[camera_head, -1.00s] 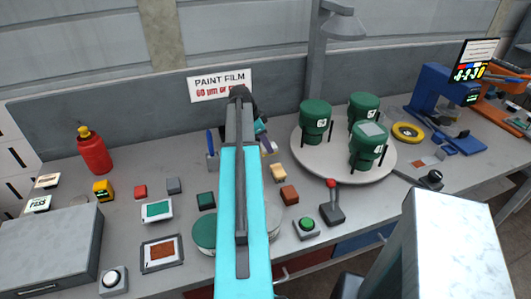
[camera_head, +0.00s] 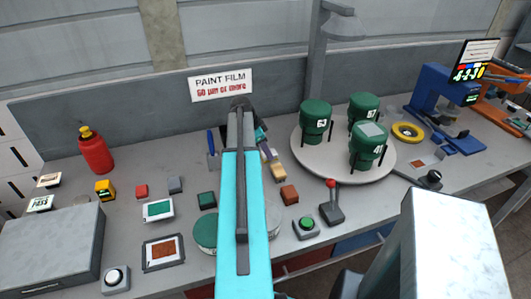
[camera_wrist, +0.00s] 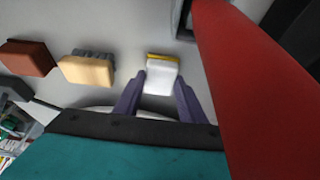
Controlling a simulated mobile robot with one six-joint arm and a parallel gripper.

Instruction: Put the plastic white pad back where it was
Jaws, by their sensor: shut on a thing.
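The white pad (camera_wrist: 160,78) is a small white block with a yellow strip along its far edge, in the wrist view. My gripper (camera_wrist: 160,88) has its two purple fingers on either side of the pad and is shut on it. Whether the pad touches the bench or hangs just above it I cannot tell. In the head view my arm covers most of the gripper, and the pad is hardly seen there.
A cream block (camera_head: 278,172) and a brown block (camera_head: 289,195) lie close by on the bench. A round turntable (camera_head: 312,165) with green pots stands to the right. A joystick (camera_head: 332,205) and green button (camera_head: 306,225) are in front. A large red surface (camera_wrist: 255,75) fills the wrist view's right.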

